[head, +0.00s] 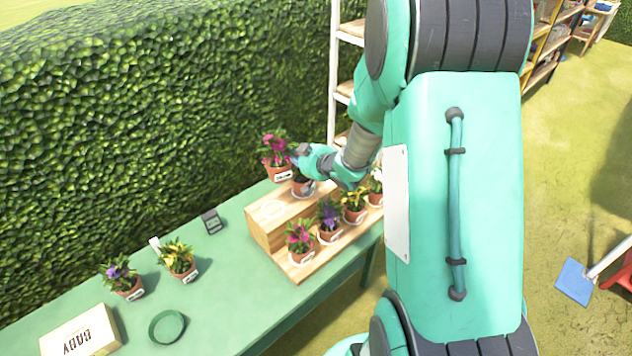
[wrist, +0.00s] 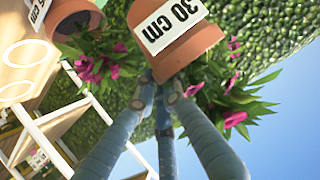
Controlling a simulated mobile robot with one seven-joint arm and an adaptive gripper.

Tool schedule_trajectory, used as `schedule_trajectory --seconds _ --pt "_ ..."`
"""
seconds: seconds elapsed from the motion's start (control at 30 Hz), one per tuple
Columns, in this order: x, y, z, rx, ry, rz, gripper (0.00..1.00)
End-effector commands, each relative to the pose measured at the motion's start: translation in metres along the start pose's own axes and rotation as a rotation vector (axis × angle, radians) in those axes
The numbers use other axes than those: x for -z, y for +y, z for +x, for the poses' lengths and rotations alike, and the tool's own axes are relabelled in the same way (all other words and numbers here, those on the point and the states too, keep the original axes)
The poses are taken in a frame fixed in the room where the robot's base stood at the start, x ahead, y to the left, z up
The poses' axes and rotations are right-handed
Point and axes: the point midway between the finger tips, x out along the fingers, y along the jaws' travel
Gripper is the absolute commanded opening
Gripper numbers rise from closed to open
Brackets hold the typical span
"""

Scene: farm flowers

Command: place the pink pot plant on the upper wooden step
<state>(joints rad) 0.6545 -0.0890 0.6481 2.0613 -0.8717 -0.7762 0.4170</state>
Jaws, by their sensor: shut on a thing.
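A pink-flowered plant in a terracotta pot (head: 278,172) is held in my gripper (head: 297,157) near the far side of the wooden steps. In the wrist view my gripper's fingers (wrist: 165,92) are shut on this pot (wrist: 190,48), which has a white "30 cm" label; its pink flowers and leaves hang around it. The pot appears raised above the upper wooden step (head: 272,212), but the exact gap cannot be told. Another pot (head: 303,187) stands on the upper step, partly hidden by my gripper; the near left part of that step is bare.
The lower step carries a pink plant (head: 302,242), a purple plant (head: 330,220), a yellow plant (head: 354,205) and a partly hidden white one. A hedge stands behind.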

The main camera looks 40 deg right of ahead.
Motion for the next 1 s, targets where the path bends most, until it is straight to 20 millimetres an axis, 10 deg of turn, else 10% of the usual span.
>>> schedule_trajectory --seconds 1.0 --pt "-0.071 0.260 -0.075 -0.123 -0.007 0.047 0.00"
